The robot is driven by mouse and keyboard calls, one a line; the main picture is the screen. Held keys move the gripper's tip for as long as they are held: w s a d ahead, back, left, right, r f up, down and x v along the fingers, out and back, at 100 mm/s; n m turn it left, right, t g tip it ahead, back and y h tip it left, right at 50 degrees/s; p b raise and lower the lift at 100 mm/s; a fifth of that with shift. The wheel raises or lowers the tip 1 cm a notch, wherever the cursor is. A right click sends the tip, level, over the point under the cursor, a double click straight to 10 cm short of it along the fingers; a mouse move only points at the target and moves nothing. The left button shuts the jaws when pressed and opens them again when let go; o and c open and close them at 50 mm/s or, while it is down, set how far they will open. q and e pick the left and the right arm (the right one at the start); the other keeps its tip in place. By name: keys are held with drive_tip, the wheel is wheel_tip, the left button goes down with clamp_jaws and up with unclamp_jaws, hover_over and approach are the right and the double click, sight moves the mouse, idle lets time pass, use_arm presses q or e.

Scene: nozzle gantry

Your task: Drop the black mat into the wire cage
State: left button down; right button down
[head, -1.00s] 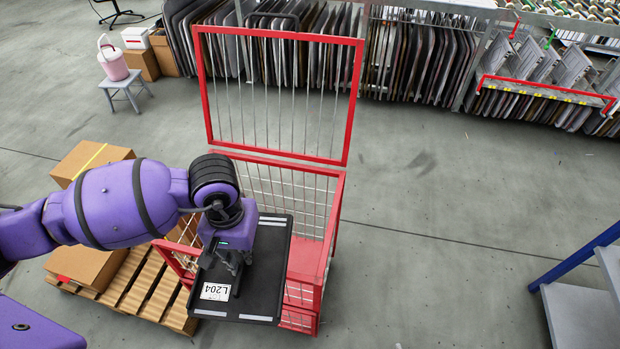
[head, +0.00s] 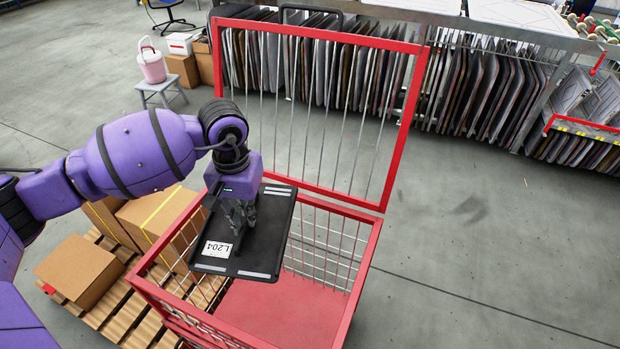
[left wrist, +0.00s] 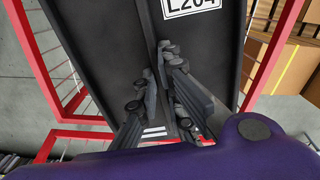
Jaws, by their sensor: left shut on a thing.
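The black mat (head: 262,255) is a flat dark panel with pale strips at its ends and a white label reading L204. My left gripper (head: 238,232) is shut on the mat and holds it tilted over the open wire cage. The left wrist view shows the gripper (left wrist: 185,135) against the dark face of the mat (left wrist: 110,50). The wire cage (head: 362,270) has red rails, pale wires and a red floor, and the floor that shows is bare. Its tall back panel stands upright behind the mat. The mat hides part of the cage's left side. My right gripper is not in view.
A wooden pallet (head: 115,318) with cardboard boxes (head: 80,270) stands left of the cage. A rack of several dark panels (head: 480,90) runs along the back. A stool (head: 160,90) with a pink bucket (head: 152,66) is at back left. The floor on the right is clear.

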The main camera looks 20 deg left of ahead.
use_arm(q)
wheel_tip(320, 180, down, 3)
drive_tip(key=shift+f+b, duration=0.15)
drive_tip(key=shift+b, duration=0.45)
drive_tip(key=shift+f, duration=0.2)
drive_tip(key=c, duration=1.9)
unclamp_jaws()
drive_tip(key=shift+o, duration=0.4)
wheel_tip(320, 180, up, 12)
drive_tip(key=shift+r, duration=0.1)
